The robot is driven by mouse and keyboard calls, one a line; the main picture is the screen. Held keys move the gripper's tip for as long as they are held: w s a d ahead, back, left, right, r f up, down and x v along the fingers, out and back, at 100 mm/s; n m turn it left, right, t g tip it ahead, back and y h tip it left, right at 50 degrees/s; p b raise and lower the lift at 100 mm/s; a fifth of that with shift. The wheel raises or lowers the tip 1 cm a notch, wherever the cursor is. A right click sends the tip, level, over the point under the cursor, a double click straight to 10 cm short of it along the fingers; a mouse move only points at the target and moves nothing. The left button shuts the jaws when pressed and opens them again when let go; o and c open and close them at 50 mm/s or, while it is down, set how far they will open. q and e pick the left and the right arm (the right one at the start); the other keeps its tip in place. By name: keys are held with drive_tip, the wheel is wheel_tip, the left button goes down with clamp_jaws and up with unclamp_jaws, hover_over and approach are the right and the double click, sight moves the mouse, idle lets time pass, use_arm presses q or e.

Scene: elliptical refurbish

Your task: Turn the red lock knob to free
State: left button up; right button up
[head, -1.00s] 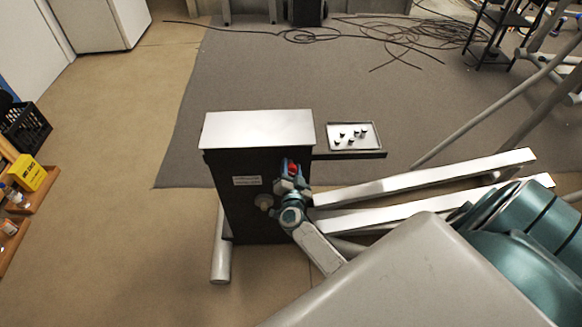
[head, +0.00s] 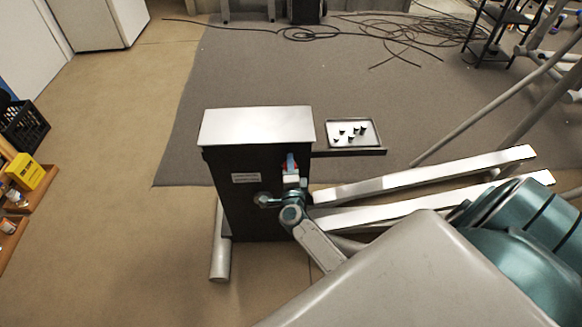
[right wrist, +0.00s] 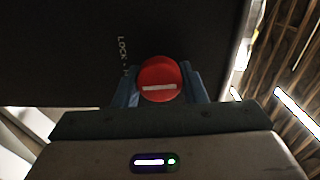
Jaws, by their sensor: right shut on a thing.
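The red lock knob (right wrist: 160,72) is round with a white bar across its face, and sits on the dark front panel of the machine housing (head: 240,215). In the right wrist view the bar lies nearly level, slightly tilted. White lettering beginning "LOCK" (right wrist: 122,52) is beside it; the rest is hidden. My right gripper (right wrist: 160,88) is shut on the knob, one finger on each side. In the head view the right gripper (head: 291,165) is at the upper right of the panel, with only a sliver of red showing. My left gripper is not in view.
The housing has a pale flat top (head: 257,126). A tray (head: 378,143) with several small dark parts stands on a side shelf behind. Two long pale beams (head: 430,175) run right from the housing, close to my right arm. Open floor is to the left.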

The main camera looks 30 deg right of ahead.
drive_tip(key=shift+m, duration=0.5)
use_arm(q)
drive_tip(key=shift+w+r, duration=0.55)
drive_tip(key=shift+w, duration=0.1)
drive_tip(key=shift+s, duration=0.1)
use_arm(e)
drive_tip(key=o, duration=1)
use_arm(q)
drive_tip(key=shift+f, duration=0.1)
use_arm(e)
drive_tip(key=shift+s, duration=0.1)
